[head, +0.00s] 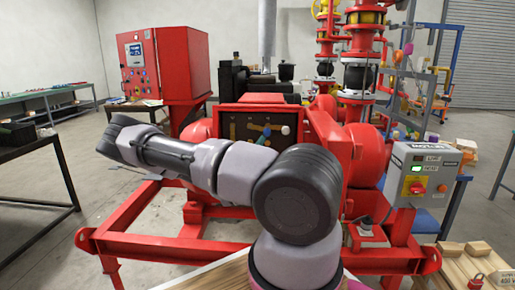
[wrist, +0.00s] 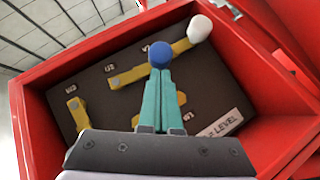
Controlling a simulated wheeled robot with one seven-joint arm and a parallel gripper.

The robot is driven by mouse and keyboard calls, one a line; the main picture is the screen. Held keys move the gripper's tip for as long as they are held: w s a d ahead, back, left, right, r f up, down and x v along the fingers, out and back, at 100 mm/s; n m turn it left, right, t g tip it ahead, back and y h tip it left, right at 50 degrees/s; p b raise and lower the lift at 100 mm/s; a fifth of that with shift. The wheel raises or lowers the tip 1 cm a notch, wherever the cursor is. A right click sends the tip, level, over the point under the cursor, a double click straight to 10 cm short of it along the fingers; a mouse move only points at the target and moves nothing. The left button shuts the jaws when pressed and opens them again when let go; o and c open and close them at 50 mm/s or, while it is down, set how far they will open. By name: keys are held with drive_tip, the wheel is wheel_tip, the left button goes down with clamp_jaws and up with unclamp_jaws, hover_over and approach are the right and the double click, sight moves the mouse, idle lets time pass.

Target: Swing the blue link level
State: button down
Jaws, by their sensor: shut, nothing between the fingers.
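In the wrist view, a dark panel (wrist: 92,91) sits inside a red box with yellow links on it. A blue knob (wrist: 160,54) stands out from the panel at the tips of my gripper (wrist: 161,72). Its two teal fingers are together, with nothing seen between them. I cannot tell whether they touch the knob. They hide part of the yellow pieces behind, so which bar carries the blue knob is unclear. A yellow bar (wrist: 128,76) slopes up toward a white knob (wrist: 199,28) at upper right. In the head view, the panel (head: 286,130) is small and partly behind my arm.
The red box wall (wrist: 262,60) rises close around the panel. A shorter yellow piece (wrist: 77,114) is at the panel's left. A label (wrist: 221,123) reading LEVEL is at lower right. In the head view, a grey switch box (head: 421,172) stands right of the red skid frame.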

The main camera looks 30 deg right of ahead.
drive_tip(key=shift+s+d+r+n+t, duration=0.15)
drive_tip(key=shift+d+r+n+t, duration=0.05)
drive_tip(key=shift+r+n+t, duration=0.25)
drive_tip(key=shift+s+d+r+n+t, duration=0.15)
drive_tip(key=shift+d+r+n+t, duration=0.05)
drive_tip(key=shift+r+n+t, duration=0.2)
drive_tip(key=shift+r, duration=0.1)
